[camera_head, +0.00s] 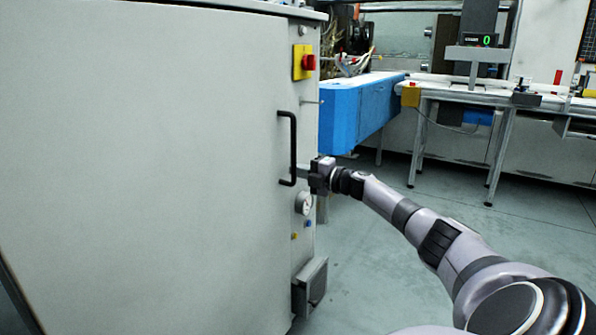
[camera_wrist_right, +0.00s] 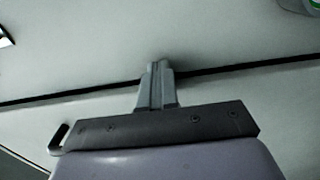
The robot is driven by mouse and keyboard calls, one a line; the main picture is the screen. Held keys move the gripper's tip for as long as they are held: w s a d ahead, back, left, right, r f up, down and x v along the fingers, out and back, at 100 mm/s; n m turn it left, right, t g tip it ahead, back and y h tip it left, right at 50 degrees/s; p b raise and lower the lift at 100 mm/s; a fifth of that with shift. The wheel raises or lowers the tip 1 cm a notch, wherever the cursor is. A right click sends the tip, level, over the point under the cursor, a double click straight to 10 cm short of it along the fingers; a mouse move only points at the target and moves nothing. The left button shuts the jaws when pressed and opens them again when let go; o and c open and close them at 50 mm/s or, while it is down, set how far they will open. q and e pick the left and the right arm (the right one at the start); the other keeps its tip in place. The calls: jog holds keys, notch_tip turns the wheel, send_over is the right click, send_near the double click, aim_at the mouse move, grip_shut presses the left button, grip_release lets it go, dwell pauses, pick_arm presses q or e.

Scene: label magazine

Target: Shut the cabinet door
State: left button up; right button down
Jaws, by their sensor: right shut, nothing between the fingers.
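The cabinet door (camera_head: 150,140) is a large flat pale-grey panel filling the left of the head view. In the wrist view, the closed fingers (camera_wrist_right: 157,68) lie by a thin dark seam between two pale panels. Whether they touch, and whether the door is fully flush, I cannot tell. My left gripper is not in view.
A blue machine part (camera_head: 355,108) and a white workbench (camera_head: 470,88) stand behind. The floor (camera_head: 400,240) is clear around my arm.

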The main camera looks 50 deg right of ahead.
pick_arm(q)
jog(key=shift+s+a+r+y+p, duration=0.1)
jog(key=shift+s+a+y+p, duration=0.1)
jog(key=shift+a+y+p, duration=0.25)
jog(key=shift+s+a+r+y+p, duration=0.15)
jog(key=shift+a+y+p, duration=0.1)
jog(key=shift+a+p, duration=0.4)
pick_arm(e)
jog(key=s, duration=0.7)
jog(key=shift+d, duration=0.4)
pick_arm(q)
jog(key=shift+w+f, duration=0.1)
pick_arm(e)
jog(key=shift+s, duration=0.1)
